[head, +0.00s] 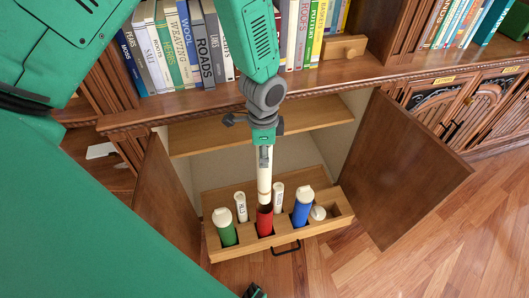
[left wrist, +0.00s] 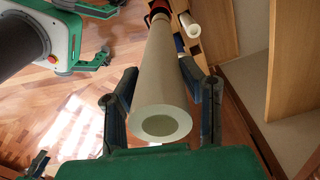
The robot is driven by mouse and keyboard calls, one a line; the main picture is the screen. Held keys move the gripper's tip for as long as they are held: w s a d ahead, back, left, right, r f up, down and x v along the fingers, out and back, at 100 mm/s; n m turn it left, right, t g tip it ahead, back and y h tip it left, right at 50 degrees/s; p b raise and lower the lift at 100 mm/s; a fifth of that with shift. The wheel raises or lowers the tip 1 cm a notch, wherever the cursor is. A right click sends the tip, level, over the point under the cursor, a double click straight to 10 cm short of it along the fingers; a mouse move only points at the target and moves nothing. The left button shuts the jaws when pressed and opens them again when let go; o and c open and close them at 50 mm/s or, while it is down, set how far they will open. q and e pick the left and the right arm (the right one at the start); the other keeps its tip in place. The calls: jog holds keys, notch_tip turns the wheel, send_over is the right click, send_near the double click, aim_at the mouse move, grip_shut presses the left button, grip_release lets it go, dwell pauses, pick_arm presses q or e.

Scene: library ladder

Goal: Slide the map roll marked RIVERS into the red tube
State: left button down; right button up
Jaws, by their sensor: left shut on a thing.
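My left gripper (head: 264,150) is shut around the upper part of a long cream map roll (head: 264,180); no RIVERS mark can be read on it. The roll points down, nearly upright, with its lower end at the mouth of the red tube (head: 265,220). It seems to have entered the mouth, but how deep is hidden. In the left wrist view the roll's hollow near end (left wrist: 160,125) sits between my fingers, and the red tube (left wrist: 158,10) is at its far end. A small dark part at the head view's bottom edge may be my right gripper.
The wooden rack (head: 285,238) also holds a green tube (head: 224,228), a blue tube (head: 302,208) and small labelled white rolls (head: 241,207). Open cabinet doors stand left (head: 165,195) and right (head: 400,165). Bookshelves are above. Floor in front is clear.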

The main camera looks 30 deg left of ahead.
pick_arm(q)
jog(key=f+b, duration=0.1)
jog(key=f, duration=0.1)
jog(key=b, duration=0.5)
send_over(264, 196)
jog(key=w+a, duration=0.1)
jog(key=w, duration=0.1)
jog(key=shift+s+f, duration=0.2)
jog(key=shift+f, duration=2.85)
jog(key=shift+f+b, duration=3.45)
jog(key=shift+f, duration=3.45)
jog(key=c, duration=1)
grip_release()
jog(key=shift+o, duration=0.2)
jog(key=shift+r, duration=0.1)
